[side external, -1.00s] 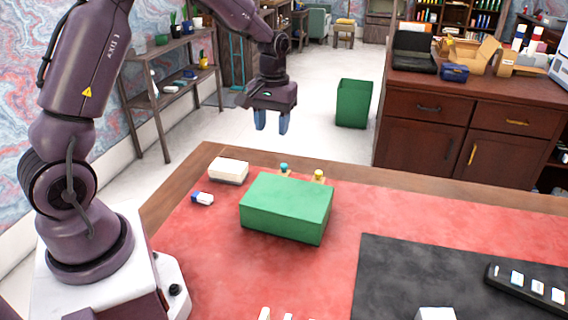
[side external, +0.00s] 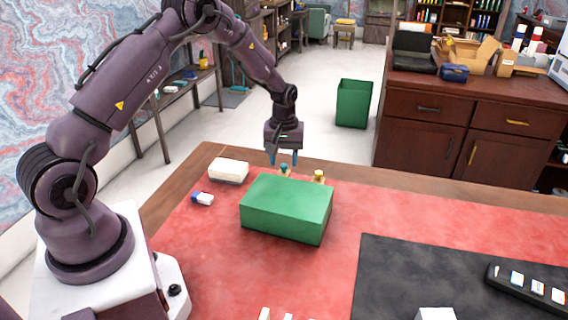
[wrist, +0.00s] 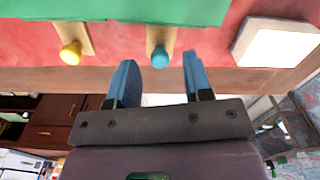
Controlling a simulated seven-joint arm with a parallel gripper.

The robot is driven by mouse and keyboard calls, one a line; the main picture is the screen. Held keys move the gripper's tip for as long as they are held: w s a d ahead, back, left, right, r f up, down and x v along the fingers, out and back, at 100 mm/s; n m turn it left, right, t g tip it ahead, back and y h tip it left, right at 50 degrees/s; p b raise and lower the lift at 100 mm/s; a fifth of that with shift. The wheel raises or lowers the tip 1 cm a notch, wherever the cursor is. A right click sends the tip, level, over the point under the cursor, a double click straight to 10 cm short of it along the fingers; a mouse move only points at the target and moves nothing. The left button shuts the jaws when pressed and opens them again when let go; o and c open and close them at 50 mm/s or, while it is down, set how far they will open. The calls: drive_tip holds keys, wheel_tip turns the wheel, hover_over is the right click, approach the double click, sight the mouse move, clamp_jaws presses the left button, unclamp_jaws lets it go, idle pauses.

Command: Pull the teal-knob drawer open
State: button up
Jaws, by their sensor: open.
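A green box-shaped drawer unit (side external: 286,208) sits on the red desk mat. Its drawers face the far side, away from the side camera. The teal knob (side external: 284,168) and the yellow knob (side external: 319,175) stick out there on tan drawer fronts. In the wrist view, the teal knob (wrist: 160,58) lies just beyond the fingertips, roughly in line with the gap between them, and the yellow knob (wrist: 71,54) is to the left. My gripper (side external: 284,158) points down near the teal knob. Its blue fingers (wrist: 158,70) are apart with nothing between them. Contact with the knob is not visible.
A cream block (side external: 228,170) lies left of the green unit, close to the knobs. A blue-and-white eraser (side external: 203,199) lies nearer the arm. A black mat (side external: 430,285) with a dark remote-like object (side external: 530,285) is at the right. The desk's wooden edge passes behind the knobs.

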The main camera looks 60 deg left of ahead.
drive_tip(key=shift+f, duration=1)
clamp_jaws()
drive_tip(key=shift+w+a, duration=1.35)
drive_tip(key=shift+w, duration=0.2)
drive_tip(key=shift+w+a, duration=1.35)
drive_tip(key=shift+w, duration=0.15)
unclamp_jaws()
drive_tip(key=shift+r, duration=0.1)
wheel_tip(320, 180, up, 13)
